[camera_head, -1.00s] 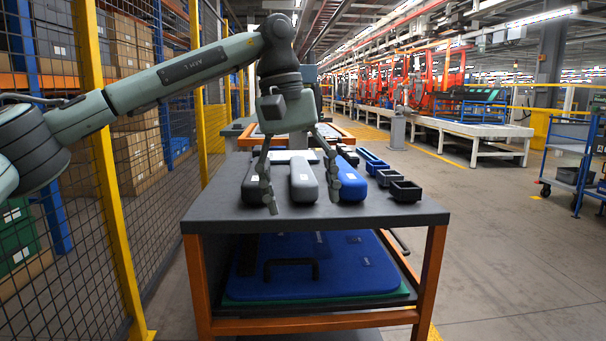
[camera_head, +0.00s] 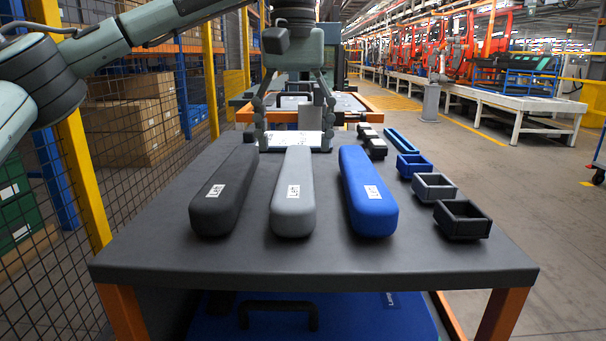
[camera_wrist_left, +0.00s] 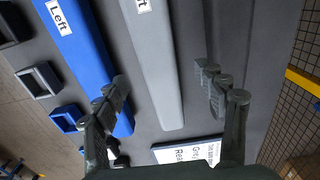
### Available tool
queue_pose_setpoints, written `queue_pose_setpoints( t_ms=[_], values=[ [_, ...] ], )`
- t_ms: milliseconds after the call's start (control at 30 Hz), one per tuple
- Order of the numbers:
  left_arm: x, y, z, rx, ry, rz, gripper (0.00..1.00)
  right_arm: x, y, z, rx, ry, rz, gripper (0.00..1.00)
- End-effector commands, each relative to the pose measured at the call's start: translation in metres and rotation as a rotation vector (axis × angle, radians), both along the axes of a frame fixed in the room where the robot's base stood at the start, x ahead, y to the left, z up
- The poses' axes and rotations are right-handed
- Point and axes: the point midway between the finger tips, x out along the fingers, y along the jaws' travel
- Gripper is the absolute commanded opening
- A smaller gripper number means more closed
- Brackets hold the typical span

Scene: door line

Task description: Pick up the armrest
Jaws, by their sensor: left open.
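Three long padded armrests lie side by side on the dark table: a black armrest (camera_head: 226,185), a grey armrest (camera_head: 293,195) and a blue armrest (camera_head: 367,195). Each has a white label near its front end. My left gripper (camera_head: 294,142) points down, open and empty, at the far end of the grey armrest. In the left wrist view, the open fingers (camera_wrist_left: 160,80) straddle the grey armrest (camera_wrist_left: 155,65), with the blue armrest (camera_wrist_left: 85,50) beside it to the left. I cannot tell how high the fingertips are. My right gripper is out of view.
Small open bins, including a black one (camera_head: 462,219), line the table's right side. A printed white sheet (camera_head: 291,140) lies behind the grey armrest. A mesh fence with yellow posts (camera_head: 83,185) stands left. The table (camera_head: 330,255) is bare in front.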

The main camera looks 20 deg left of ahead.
Motion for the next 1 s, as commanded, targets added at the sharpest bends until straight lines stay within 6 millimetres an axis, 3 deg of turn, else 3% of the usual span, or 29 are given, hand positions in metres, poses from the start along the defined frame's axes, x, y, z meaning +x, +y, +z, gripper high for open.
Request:
queue_pose_setpoints(
  t_ms=[500, 1000],
  values=[
    [0.001, -0.003, -0.066, -0.001, 0.001, 0.0, 0.71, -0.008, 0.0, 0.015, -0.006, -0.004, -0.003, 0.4],
    [0.002, -0.003, -0.069, -0.001, 0.001, 0.001, 0.71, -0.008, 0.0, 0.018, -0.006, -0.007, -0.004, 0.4]
  ],
)
